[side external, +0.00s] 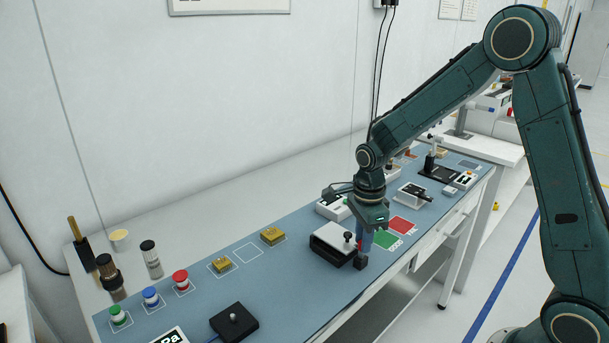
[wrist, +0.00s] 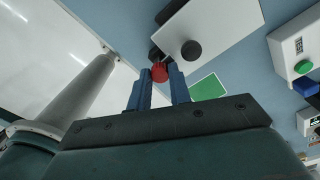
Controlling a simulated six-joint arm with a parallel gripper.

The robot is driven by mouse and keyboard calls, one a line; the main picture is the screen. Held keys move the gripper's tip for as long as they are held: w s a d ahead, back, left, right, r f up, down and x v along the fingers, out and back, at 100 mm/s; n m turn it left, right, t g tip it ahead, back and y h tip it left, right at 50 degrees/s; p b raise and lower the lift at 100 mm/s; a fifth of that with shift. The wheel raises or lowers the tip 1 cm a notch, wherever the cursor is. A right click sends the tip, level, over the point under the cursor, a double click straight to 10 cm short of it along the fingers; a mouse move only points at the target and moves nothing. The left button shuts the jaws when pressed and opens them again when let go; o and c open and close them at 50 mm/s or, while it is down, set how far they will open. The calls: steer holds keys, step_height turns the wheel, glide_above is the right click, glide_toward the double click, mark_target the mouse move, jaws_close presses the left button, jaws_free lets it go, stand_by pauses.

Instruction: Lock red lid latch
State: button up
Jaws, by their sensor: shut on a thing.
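The red lid latch (wrist: 159,72) shows in the wrist view as a red knob between the tips of my two blue fingers. My gripper (wrist: 160,84) is shut on it. The latch sits at the edge of a light grey lid (wrist: 222,22) that carries a black round knob (wrist: 191,50). In the side view the lid (side external: 332,235) lies flat on a dark box, and my gripper (side external: 361,250) points down at its right front edge. The fingers mostly hide the latch there. The wrist view does not show clearly how far the latch is turned.
A green square (side external: 386,239) and a red square (side external: 402,225) are marked on the blue mat to the right. A white box (side external: 331,207) stands close behind the lid. Coloured buttons (side external: 180,280) and brass parts (side external: 272,236) lie to the left. The mat's front edge is close.

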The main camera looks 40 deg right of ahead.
steer(key=shift+m, duration=0.4)
steer(key=o, duration=0.6)
steer(key=shift+c, duration=0.2)
steer(key=shift+r, duration=0.15)
steer(key=shift+r, duration=2.35)
steer(key=shift+r, duration=0.1)
